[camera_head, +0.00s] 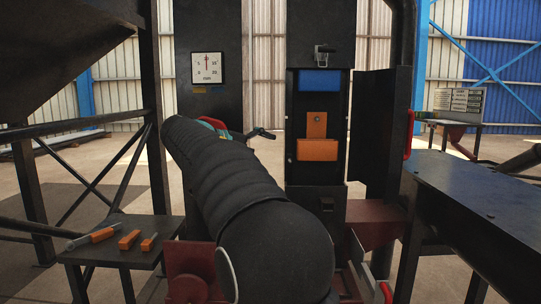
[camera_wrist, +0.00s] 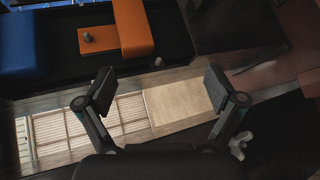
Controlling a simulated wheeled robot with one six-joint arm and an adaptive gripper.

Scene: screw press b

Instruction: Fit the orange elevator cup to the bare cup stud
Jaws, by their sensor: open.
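The orange elevator cup (camera_head: 318,150) is in the open black housing, its flat orange back plate (camera_head: 317,124) upright above it. The cup also shows in the wrist view (camera_wrist: 137,33), with a small round stud end (camera_wrist: 87,37) on the plate. I cannot tell whether the plate is fastened. A blue cup (camera_head: 320,82) sits above it and shows at the wrist view's left (camera_wrist: 28,36). My gripper (camera_wrist: 160,90) is open and empty, apart from the cup. In the head view it (camera_head: 266,134) is left of the housing, partly hidden behind my arm.
A small side table (camera_head: 110,257) at left holds several orange-handled items (camera_head: 129,239). The black housing door (camera_head: 381,125) stands open at right. A black bench (camera_head: 480,205) is at the right. A grey wing nut (camera_wrist: 240,145) shows near the right finger in the wrist view.

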